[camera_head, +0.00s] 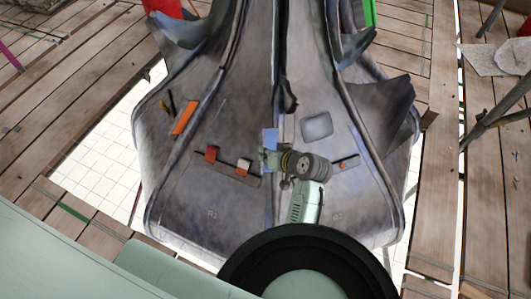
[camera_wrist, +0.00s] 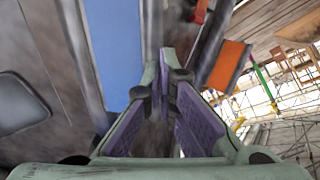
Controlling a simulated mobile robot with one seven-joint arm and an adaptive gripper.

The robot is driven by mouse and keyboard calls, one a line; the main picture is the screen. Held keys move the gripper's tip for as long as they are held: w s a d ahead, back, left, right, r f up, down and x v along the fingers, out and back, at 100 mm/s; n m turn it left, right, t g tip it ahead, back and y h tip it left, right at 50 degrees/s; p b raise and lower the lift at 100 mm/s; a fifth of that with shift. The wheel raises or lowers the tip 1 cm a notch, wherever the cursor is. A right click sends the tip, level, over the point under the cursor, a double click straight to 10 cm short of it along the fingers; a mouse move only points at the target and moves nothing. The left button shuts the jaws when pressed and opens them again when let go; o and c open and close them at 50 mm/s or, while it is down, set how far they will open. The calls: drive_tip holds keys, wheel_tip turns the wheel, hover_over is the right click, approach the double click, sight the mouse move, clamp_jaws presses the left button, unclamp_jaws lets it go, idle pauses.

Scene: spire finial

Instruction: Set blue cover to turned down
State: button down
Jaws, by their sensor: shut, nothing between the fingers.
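The blue cover (camera_head: 270,135) is a small flat panel near the middle of the grey spire surface, just left of its central ridge. My gripper (camera_head: 264,157) is at its lower edge and hides part of it in the head view. In the wrist view the blue cover (camera_wrist: 117,50) is a tall blue panel in a grey frame, left of my fingers. My gripper (camera_wrist: 167,58) is shut and empty, its fingertips close beside the cover's right side. I cannot tell whether they touch it.
An orange panel (camera_head: 185,117) is left on the spire. A red block (camera_head: 212,153) and a white block (camera_head: 243,166) sit along a slot at lower left. A grey rounded plate (camera_head: 317,126) and an orange knob (camera_head: 343,165) are at right. Wooden decking (camera_head: 60,130) surrounds the spire.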

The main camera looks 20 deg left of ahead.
drive_tip(key=shift+a+f+t+h+p, duration=0.1)
drive_tip(key=shift+a+t+h+p, duration=0.35)
drive_tip(key=shift+p, duration=0.25)
drive_tip(key=shift+a+f+m+t+h+p, duration=0.15)
drive_tip(key=shift+a+m+t+h+p, duration=0.3)
drive_tip(key=shift+a+h+p, duration=0.45)
drive_tip(key=shift+w+a+f+m+t+h+p, duration=0.3)
drive_tip(key=shift+a+f+h+p, duration=0.25)
drive_tip(key=shift+f+h, duration=0.15)
drive_tip(key=shift+w+a+f+m+t+h+p, duration=0.25)
drive_tip(key=shift+w+a+f+h+p, duration=0.15)
drive_tip(key=shift+a+f+h, duration=0.25)
drive_tip(key=shift+w+a+f+m+t+h+p, duration=0.3)
drive_tip(key=shift+a+f+h+p, duration=0.25)
drive_tip(key=shift+f+h, duration=0.15)
drive_tip(key=shift+r, duration=0.1)
